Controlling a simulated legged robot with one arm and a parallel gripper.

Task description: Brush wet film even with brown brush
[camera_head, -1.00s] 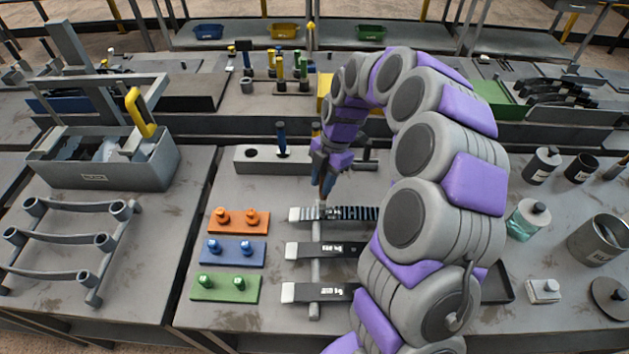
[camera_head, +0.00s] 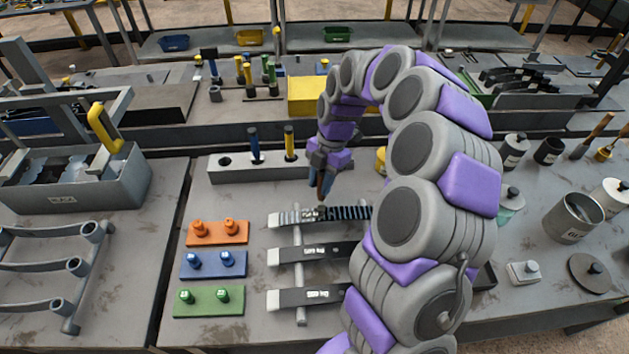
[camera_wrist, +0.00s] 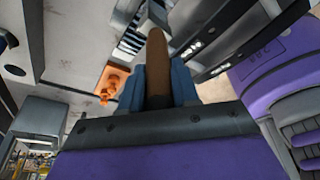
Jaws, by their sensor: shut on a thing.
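My gripper (camera_head: 320,182) is shut on the brown handle of a brush (camera_wrist: 158,60), seen in the wrist view between the two blue fingers. In the head view it points down over the farthest of three dark strips, and the brush's lower end looks close to or on that strip; contact is hard to tell. This farthest strip (camera_head: 347,213) has light and dark banding along its top, with a pale left end. The middle strip (camera_head: 305,253) and nearest strip (camera_head: 300,297) are plain dark with white markings. My arm hides their right ends.
Orange (camera_head: 217,233), blue (camera_head: 213,264) and green (camera_head: 208,301) plates with pegs lie left of the strips. A grey holder block (camera_head: 225,172) with blue and yellow handles stands behind. A metal can (camera_head: 573,220) and several jars stand right. A grey bin (camera_head: 75,185) stands left.

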